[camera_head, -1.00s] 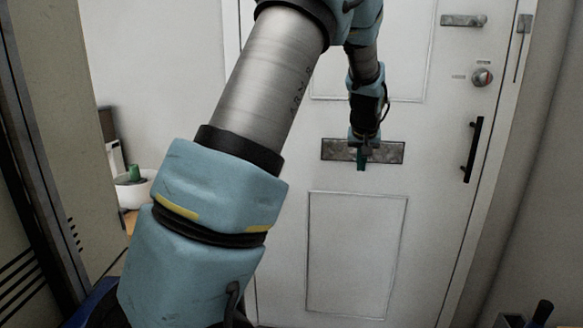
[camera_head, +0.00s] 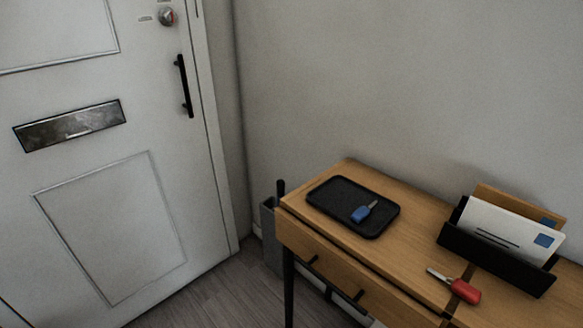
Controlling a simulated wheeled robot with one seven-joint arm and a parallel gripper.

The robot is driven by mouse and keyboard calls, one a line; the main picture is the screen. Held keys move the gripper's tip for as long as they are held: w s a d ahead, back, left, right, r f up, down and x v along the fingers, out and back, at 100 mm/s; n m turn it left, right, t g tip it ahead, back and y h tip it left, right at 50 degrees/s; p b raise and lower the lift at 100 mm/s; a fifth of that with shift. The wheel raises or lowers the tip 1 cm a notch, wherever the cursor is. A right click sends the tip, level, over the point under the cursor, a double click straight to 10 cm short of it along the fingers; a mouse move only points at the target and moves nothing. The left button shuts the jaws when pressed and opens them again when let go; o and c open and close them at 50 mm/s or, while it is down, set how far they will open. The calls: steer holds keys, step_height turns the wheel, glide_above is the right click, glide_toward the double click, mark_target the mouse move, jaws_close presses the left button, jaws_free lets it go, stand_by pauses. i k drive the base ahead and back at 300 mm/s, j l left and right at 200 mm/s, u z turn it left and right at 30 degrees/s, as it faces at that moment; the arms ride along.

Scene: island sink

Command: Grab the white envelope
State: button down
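The white envelope (camera_head: 510,231) stands tilted in a black letter holder (camera_head: 492,262) at the right end of the wooden table. It has dark address lines and a blue stamp. A brown envelope (camera_head: 515,203) with a blue stamp stands behind it in the same holder. The holder's front wall hides the white envelope's lower edge. My gripper and arm are not in view.
A black tray (camera_head: 327,196) with a blue key (camera_head: 363,212) lies on the table (camera_head: 408,258). A grey bin (camera_head: 270,235) stands left of the table. The white door (camera_head: 105,200) has a mail slot (camera_head: 70,126).

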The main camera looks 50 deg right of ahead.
mark_target(534, 242)
steer(key=l+z, duration=0.7)
steer(key=z, duration=0.25)
steer(key=k, duration=0.05)
